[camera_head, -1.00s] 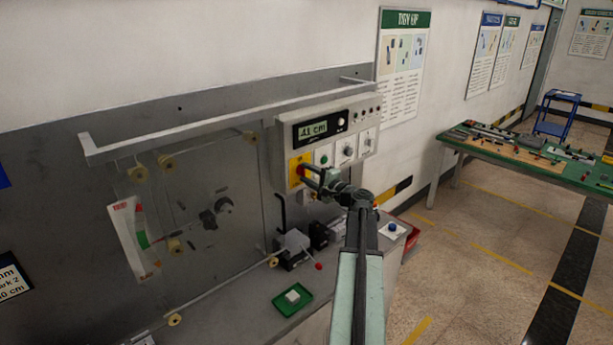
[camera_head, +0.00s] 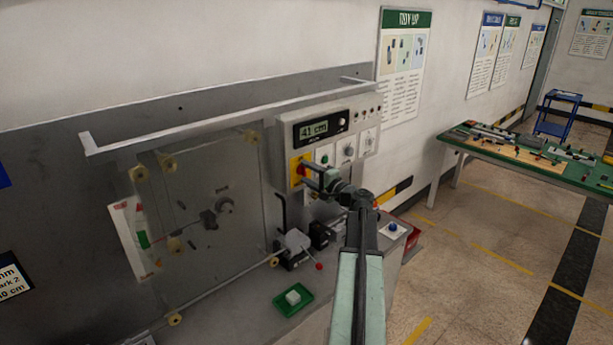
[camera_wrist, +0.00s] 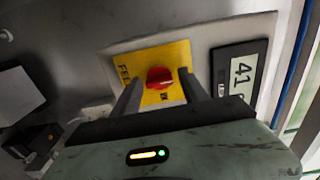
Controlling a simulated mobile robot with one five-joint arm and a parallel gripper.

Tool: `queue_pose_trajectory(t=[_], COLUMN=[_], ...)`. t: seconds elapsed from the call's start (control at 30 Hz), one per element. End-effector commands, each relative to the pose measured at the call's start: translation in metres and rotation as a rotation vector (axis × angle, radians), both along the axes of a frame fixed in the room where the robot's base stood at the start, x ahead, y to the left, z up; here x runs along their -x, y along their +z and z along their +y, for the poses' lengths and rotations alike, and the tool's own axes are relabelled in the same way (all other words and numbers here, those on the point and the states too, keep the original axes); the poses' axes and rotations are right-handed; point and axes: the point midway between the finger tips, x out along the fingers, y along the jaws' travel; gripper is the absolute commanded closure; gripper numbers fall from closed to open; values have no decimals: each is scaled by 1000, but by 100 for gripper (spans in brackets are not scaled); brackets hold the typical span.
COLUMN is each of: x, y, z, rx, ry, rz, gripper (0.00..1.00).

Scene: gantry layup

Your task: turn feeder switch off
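The feeder switch is a red rotary knob (camera_wrist: 159,77) on a yellow plate (camera_wrist: 172,55) marked with lettering, part of which is hidden. In the head view the yellow plate (camera_head: 295,171) is at the lower left of the grey control panel (camera_head: 328,140). My gripper (camera_wrist: 158,88) is open, with one finger on each side of the knob in the wrist view. I cannot tell whether the fingers touch the knob. In the head view my gripper (camera_head: 308,176) is right at the yellow plate and hides part of the knob.
A display (camera_head: 314,129) reading 41 cm is above the switch, with other knobs to the right. A clear panel (camera_head: 215,255) stands left. Below are a green tray (camera_head: 281,306) with a white block and a lever with a red ball (camera_head: 319,267).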

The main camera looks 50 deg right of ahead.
Motion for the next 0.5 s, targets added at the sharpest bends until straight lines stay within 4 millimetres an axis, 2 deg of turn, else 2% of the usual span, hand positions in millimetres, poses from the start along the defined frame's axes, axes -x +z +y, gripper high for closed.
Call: queue_pose_trajectory(t=[0.33,0.5], x=[3,31], y=[-1,-1], z=[0,3], rx=[1,1], ry=[1,-2], rz=[3,3], gripper=[40,40])
